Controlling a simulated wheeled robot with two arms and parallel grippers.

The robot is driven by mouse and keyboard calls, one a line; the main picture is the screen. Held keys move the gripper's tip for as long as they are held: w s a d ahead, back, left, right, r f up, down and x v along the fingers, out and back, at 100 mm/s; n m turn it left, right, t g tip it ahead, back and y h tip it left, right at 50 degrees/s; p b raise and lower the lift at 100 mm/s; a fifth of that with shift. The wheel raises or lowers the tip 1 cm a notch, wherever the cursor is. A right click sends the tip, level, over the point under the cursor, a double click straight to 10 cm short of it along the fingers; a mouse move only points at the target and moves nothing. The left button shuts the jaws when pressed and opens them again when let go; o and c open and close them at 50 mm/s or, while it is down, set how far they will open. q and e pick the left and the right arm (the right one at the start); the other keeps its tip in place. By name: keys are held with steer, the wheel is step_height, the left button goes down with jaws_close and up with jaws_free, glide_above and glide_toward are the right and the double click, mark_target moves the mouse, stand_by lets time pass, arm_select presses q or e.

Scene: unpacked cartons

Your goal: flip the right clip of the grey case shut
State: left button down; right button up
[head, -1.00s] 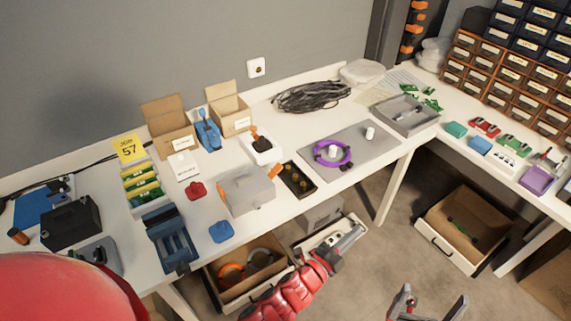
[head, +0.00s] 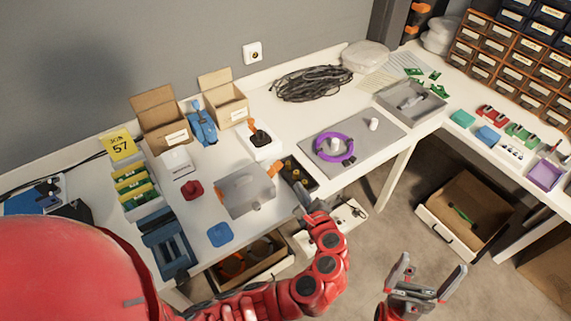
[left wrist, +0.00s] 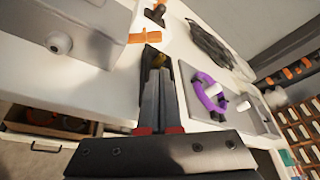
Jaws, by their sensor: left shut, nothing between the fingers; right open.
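The grey case (head: 246,190) stands on the white bench near its front edge. An orange clip (head: 273,170) sticks out from its right side, and it also shows in the left wrist view (left wrist: 146,38). My left gripper (head: 301,194) is shut and empty, at the bench's front edge to the right of the case. In the left wrist view its fingers (left wrist: 160,78) are together, below the clip and apart from it. My right gripper (head: 430,278) is open and empty, off the bench.
A black tray with brass-coloured parts (head: 294,176) lies right of the case, close to my left fingers. A purple ring (head: 333,148) lies on a grey mat (head: 390,137) beyond. A red item (head: 192,190) and blue item (head: 220,234) sit left of the case.

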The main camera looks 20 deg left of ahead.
mark_target(274, 169)
arm_select(q)
steer(key=shift+s+a+r, duration=0.25)
steer(key=shift+a+r, duration=0.05)
steer(key=shift+r, duration=0.05)
steer(key=shift+w, duration=0.1)
steer(key=shift+w+a+g+y, duration=0.2)
steer(key=shift+a+g+y, duration=0.05)
steer(key=shift+g+y, duration=0.05)
steer(key=p+x, duration=0.2)
steer(key=x, duration=0.7)
steer(key=shift+w+f, duration=0.1)
steer(key=shift+w, duration=0.05)
